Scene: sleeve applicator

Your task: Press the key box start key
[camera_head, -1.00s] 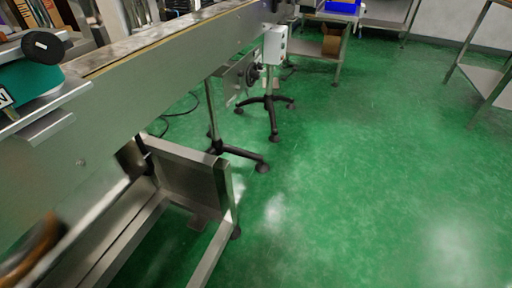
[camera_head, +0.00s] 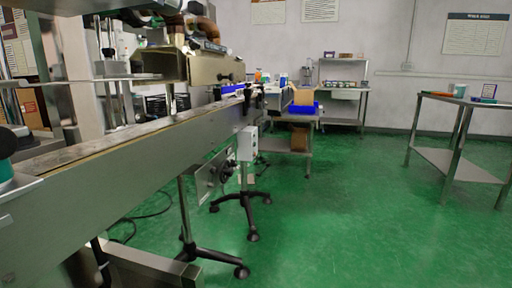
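A small light-grey box with buttons on its front, which looks like the key box (camera_head: 247,144), is fixed at the side of the conveyor (camera_head: 120,176), above a stand with black feet. Its separate keys are too small to tell apart. Neither of my grippers shows in the head view.
The conveyor runs from the near left toward the back middle. A stand with black feet (camera_head: 243,206) is on the floor below the box. A steel table (camera_head: 450,160) stands at the right, and another table (camera_head: 345,91) at the back. The green floor (camera_head: 350,225) between is clear.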

